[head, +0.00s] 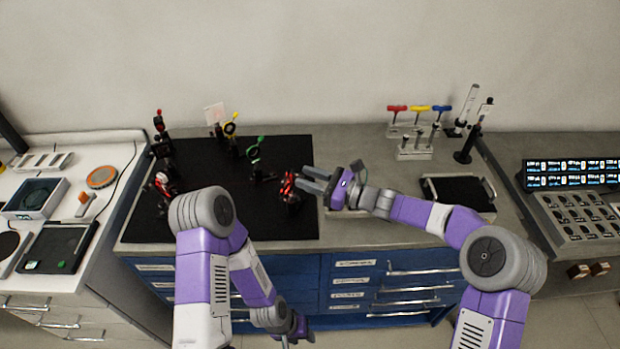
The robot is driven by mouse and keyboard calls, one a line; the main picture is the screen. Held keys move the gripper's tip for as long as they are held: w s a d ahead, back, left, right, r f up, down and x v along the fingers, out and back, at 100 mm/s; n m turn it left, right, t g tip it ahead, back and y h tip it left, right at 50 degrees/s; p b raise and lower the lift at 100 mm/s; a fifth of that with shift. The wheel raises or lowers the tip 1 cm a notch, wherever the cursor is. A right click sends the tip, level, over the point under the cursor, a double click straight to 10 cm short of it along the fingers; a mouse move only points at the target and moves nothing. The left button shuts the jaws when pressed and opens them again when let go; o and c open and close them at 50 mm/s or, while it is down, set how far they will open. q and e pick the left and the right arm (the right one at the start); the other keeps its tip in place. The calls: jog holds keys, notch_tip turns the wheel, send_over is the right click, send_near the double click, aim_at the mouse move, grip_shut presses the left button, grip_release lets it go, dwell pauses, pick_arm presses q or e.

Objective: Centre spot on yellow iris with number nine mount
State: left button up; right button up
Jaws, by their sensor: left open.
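The yellow iris (231,128) stands upright on a post at the back of the black breadboard (230,215). A mount with red parts (289,187) stands near the board's right side; any number on it is too small to read. My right gripper (307,182) is just right of this mount, its fingers pointing left at it; whether they touch or grip it I cannot tell. My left gripper (293,335) is open, low in front of the blue drawers, away from the board. No light spot can be made out on the iris.
A green iris (255,153), a pale card (214,113) and other red-topped mounts (162,183) stand on the board. Red, yellow and blue-handled drivers (420,108) stand in a rack at the back right.

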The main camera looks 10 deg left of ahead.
grip_shut()
jog(key=shift+f+n+b, duration=0.1)
jog(key=shift+n+b, duration=4)
jog(key=shift+b, duration=1.5)
jog(key=shift+o, duration=1.1)
grip_release()
jog(key=shift+d, duration=0.1)
jog(key=s+d, duration=0.1)
jog(key=d, duration=0.6)
jog(key=shift+s+d+p, duration=0.15)
jog(key=shift+s+p, duration=0.15)
